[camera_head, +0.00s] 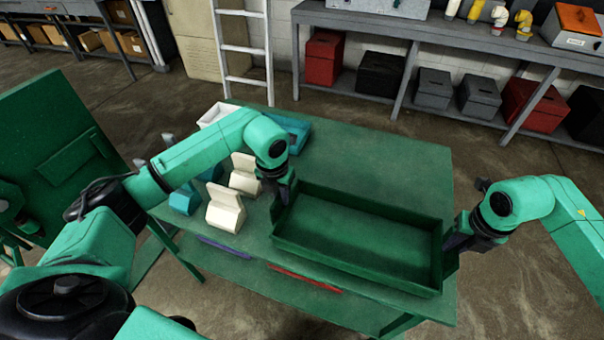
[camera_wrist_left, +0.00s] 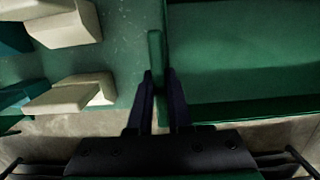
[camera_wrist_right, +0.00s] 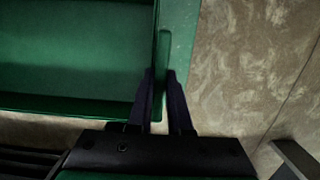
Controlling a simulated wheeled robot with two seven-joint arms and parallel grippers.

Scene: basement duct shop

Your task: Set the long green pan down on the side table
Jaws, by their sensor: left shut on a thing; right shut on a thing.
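The long green pan (camera_head: 360,236) is a shallow, empty rectangular tray over the right front part of the green side table (camera_head: 385,158). My left gripper (camera_head: 282,192) is shut on the pan's left end; in the left wrist view its fingers (camera_wrist_left: 160,95) pinch an upright tab there. My right gripper (camera_head: 455,250) is shut on the right end; in the right wrist view its fingers (camera_wrist_right: 160,95) pinch a like tab. The pan looks about level. I cannot tell whether its underside touches the tabletop.
Cream holders (camera_head: 226,208), blue bins (camera_head: 290,130) and a white bin (camera_head: 217,114) crowd the table's left side. The tabletop behind the pan is clear. A white ladder (camera_head: 243,45) and a grey workbench (camera_head: 450,30) stand behind. A green panel (camera_head: 50,150) is at left.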

